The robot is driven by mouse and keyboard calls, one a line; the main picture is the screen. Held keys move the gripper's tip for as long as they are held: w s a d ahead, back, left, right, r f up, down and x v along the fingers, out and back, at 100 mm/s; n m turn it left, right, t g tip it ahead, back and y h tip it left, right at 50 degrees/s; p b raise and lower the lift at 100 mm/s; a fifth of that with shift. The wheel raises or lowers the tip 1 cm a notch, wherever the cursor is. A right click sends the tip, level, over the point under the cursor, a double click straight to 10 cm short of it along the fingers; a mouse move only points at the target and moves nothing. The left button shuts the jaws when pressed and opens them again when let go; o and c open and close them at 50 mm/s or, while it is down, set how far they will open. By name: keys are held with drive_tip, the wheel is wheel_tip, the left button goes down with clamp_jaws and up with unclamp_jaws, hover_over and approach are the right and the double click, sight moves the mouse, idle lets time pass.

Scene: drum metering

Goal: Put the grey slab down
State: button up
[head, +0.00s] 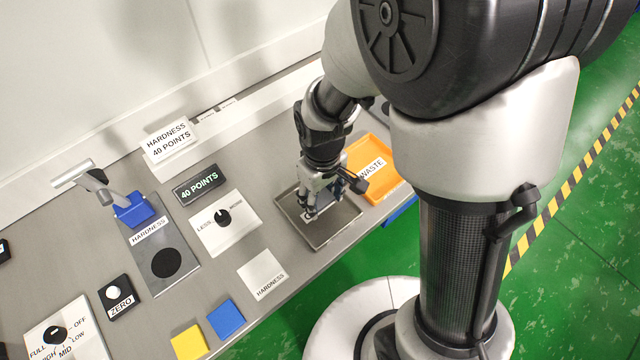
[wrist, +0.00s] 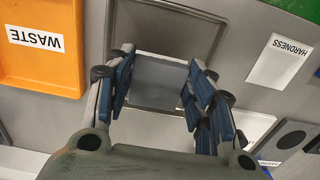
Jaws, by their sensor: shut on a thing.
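My gripper (head: 312,208) is over the shallow metal tray (head: 346,222), pointing down. In the wrist view my gripper (wrist: 158,85) has its two blue-padded fingers on either side of the grey slab (wrist: 158,76), shut on it. The slab is a plain flat grey piece. It lies over the tray (wrist: 165,22) in that view. In the head view the fingers mostly hide the slab. I cannot tell whether the slab touches the tray floor.
An orange WASTE bin (head: 387,183) stands right beside the tray. A dial box marked LESS (head: 226,236) and a white HARDNESS card (head: 267,268) lie to the left. A hardness tester (head: 160,250), a 40 POINTS display (head: 199,185) and blue and yellow blocks (head: 226,318) are farther left.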

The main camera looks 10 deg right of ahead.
sight(322, 214)
drive_tip(key=shift+f+b, duration=0.85)
drive_tip(key=shift+f, duration=1.65)
drive_tip(key=shift+f, duration=0.2)
drive_tip(key=o, duration=1.1)
drive_tip(key=shift+o, duration=0.2)
drive_tip(key=shift+r, duration=0.15)
